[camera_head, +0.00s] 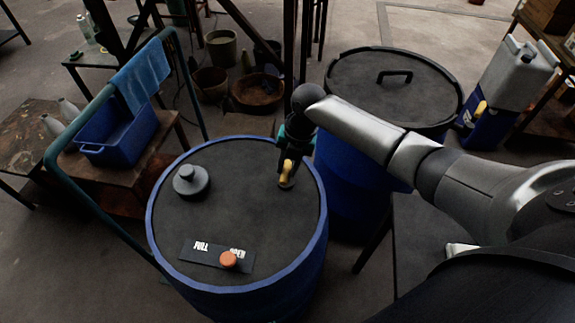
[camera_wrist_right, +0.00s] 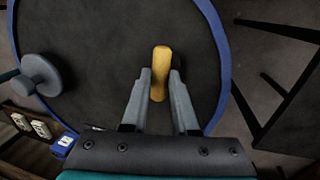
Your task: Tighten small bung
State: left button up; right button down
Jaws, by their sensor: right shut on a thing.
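A blue vat (camera_head: 322,235) with a dark lid (camera_head: 240,215) stands in front of me. A small yellow bung (camera_head: 287,171) stands up near the lid's right edge. My right gripper (camera_head: 287,165) comes down on it from above and is shut on it. In the right wrist view the yellow bung (camera_wrist_right: 159,73) sits between the two grey fingertips of my right gripper (camera_wrist_right: 160,80). Its lower end is partly hidden, so I cannot tell how deep it sits. A larger grey bung (camera_head: 191,181) is at the lid's left; it also shows in the wrist view (camera_wrist_right: 38,75). My left gripper is not in view.
A dark label plate (camera_head: 200,250) with white lettering and an orange cap (camera_head: 228,259) lie at the lid's front. A second blue vat with a handled lid (camera_head: 350,75) stands behind right. A blue tub (camera_head: 118,137) sits on a left table.

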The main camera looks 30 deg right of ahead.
jog(key=shift+r+m+p, duration=0.2)
jog(key=shift+m+p, duration=0.6)
jog(key=shift+p, duration=0.3)
jog(key=m+h+p, duration=0.1)
jog(key=m+p, duration=0.3)
jog(key=shift+s+a+t+p, duration=0.1)
jog(key=shift+t+p, duration=0.2)
jog(key=m+p, duration=0.2)
jog(key=m, duration=0.1)
jog(key=m+h+p, duration=0.1)
jog(key=m+p, duration=0.2)
jog(key=m, duration=0.1)
jog(key=shift+a+m, duration=0.15)
jog(key=shift+m, duration=0.15)
jog(key=m, duration=0.2)
jog(key=m+h+p, duration=0.1)
jog(key=m, duration=0.1)
jog(key=shift+f+m, duration=0.2)
jog(key=shift+m, duration=0.1)
jog(key=shift+p, duration=0.3)
jog(key=c, duration=0.7)
grip_release()
